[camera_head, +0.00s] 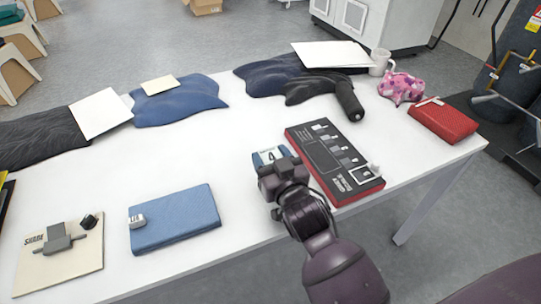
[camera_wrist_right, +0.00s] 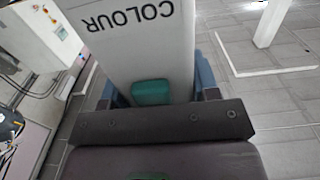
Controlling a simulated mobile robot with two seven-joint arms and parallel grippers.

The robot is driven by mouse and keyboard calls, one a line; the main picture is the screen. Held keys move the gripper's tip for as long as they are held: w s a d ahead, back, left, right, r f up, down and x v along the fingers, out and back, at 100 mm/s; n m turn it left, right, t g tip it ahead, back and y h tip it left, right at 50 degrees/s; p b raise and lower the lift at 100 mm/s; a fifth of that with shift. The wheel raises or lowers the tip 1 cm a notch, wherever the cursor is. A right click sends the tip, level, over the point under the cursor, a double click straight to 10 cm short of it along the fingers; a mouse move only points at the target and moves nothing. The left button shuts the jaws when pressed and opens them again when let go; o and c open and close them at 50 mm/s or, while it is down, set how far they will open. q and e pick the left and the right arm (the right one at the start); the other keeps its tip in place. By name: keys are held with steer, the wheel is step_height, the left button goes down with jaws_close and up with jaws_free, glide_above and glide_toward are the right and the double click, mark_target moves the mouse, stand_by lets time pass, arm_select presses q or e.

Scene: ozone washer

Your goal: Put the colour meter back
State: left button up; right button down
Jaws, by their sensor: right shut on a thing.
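My right gripper (camera_head: 281,172) is shut on a light grey thing lettered COLOUR, the colour meter (camera_wrist_right: 135,35), which fills the upper middle of the right wrist view. A teal-green patch (camera_wrist_right: 150,92) shows between the jaws. In the head view the gripper is at the table's near side, just left of a black-and-red board (camera_head: 333,160). A blue thing with a white marked face (camera_head: 268,156) shows just beyond the gripper, partly hidden by it. I cannot tell whether it is part of the meter. My left gripper is not in view.
The board carries several white pieces and a white-outlined square at its near end. A blue book (camera_head: 178,222) and a SHADE plate (camera_head: 80,275) lie left. Dark garments (camera_head: 270,75), a mug (camera_head: 379,62) and a red case (camera_head: 443,121) stand farther back. The table's middle is clear.

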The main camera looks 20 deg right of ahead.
steer(key=shift+s+f, duration=0.1)
steer(key=shift+f, duration=0.3)
steer(key=c, duration=0.7)
jaws_free()
steer(key=shift+c, duration=0.2)
steer(key=o, duration=0.4)
steer(key=shift+f, duration=0.25)
steer(key=shift+r, duration=0.65)
steer(key=shift+s+d+r+p, duration=0.15)
steer(key=shift+s+p, duration=0.2)
steer(key=shift+s, duration=2.6)
steer(key=shift+s+d+r+p, duration=0.1)
steer(key=shift+s+p, duration=0.2)
steer(key=shift+s, duration=2.65)
